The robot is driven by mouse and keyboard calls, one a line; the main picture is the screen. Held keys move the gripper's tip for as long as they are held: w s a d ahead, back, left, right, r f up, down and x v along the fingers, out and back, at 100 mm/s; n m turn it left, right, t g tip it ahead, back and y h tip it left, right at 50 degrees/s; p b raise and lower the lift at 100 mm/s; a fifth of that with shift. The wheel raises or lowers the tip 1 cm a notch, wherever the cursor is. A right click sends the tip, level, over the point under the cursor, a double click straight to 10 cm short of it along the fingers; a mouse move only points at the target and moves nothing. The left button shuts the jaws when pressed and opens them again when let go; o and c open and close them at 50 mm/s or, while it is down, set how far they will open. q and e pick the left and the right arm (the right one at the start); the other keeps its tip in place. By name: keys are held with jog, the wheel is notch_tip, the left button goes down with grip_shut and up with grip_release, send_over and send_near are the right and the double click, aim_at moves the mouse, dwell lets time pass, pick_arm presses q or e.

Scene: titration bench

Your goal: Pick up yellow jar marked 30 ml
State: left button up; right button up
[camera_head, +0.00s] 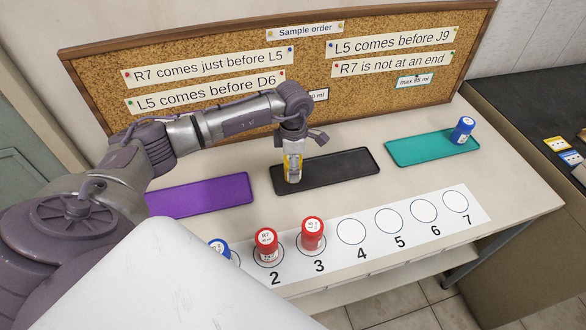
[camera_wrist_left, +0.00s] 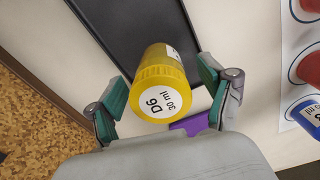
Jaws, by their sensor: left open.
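The yellow jar (camera_head: 292,167) stands on the black tray (camera_head: 335,169), partly hidden by my left gripper. In the left wrist view the yellow jar (camera_wrist_left: 160,84) shows its lid with a label reading "D6 30 ml". My left gripper (camera_head: 293,160) points down over the jar. In the left wrist view my left gripper (camera_wrist_left: 163,88) is open, with one finger on each side of the jar and a visible gap on both sides. My right gripper is not in view.
A purple tray (camera_head: 215,194) lies left and a teal tray (camera_head: 420,150) with a blue jar (camera_head: 462,130) right. A numbered strip (camera_head: 372,256) in front holds red jars (camera_head: 265,246) (camera_head: 312,235) and a blue jar (camera_head: 219,247). A cork board (camera_head: 300,60) stands behind.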

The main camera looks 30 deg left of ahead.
pick_arm(q)
jog(key=c, duration=1.3)
jog(key=shift+o, duration=0.2)
